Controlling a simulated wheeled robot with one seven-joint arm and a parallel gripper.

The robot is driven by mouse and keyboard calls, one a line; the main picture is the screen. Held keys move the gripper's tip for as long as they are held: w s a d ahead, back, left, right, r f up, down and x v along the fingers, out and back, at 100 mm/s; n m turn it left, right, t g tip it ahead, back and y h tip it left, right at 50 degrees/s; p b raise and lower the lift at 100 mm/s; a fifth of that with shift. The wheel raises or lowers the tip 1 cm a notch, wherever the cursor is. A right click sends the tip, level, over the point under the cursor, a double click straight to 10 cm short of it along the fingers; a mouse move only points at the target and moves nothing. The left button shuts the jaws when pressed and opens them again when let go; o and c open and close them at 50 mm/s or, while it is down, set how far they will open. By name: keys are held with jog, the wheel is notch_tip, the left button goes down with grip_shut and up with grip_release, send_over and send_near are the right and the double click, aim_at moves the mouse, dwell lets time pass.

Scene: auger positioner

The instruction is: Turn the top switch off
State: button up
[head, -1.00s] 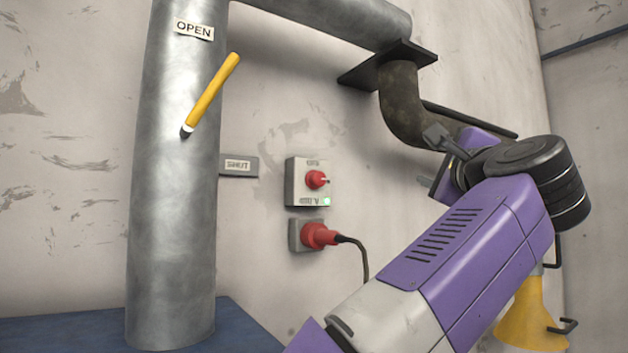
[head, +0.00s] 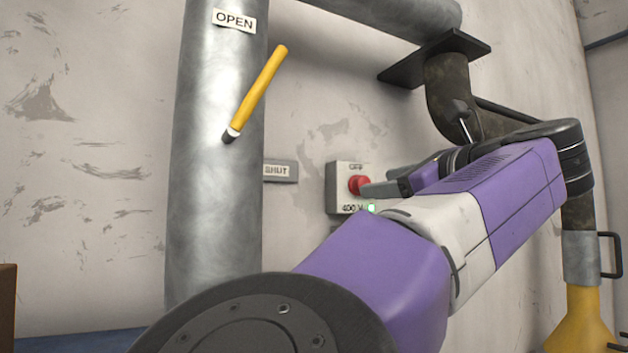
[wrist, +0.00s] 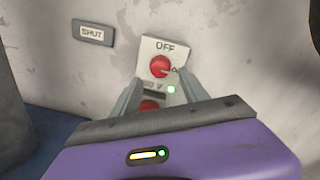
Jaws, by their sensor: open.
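The top switch is a red round knob (wrist: 160,66) on a light grey wall box (wrist: 150,48) marked OFF above and 400 V below. A small pointer at the knob's right side points right, away from the OFF mark. A green light (wrist: 171,89) glows at the box's lower right. In the head view the knob (head: 359,184) is partly covered by my gripper (head: 378,189). In the wrist view my gripper (wrist: 162,78) is open and empty, its fingers either side of the knob's lower area. I cannot tell whether they touch the box.
A red plug (wrist: 149,106) sits just below the box, between the fingers in the wrist view. A thick metal pipe (head: 215,180) with a yellow lever (head: 262,85) stands left. A SHUT label (head: 279,171) is on the wall between. A dark pipe elbow (head: 452,95) is upper right.

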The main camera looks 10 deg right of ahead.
jog(key=shift+p+x, duration=0.7)
jog(key=shift+x, duration=1.6)
grip_shut()
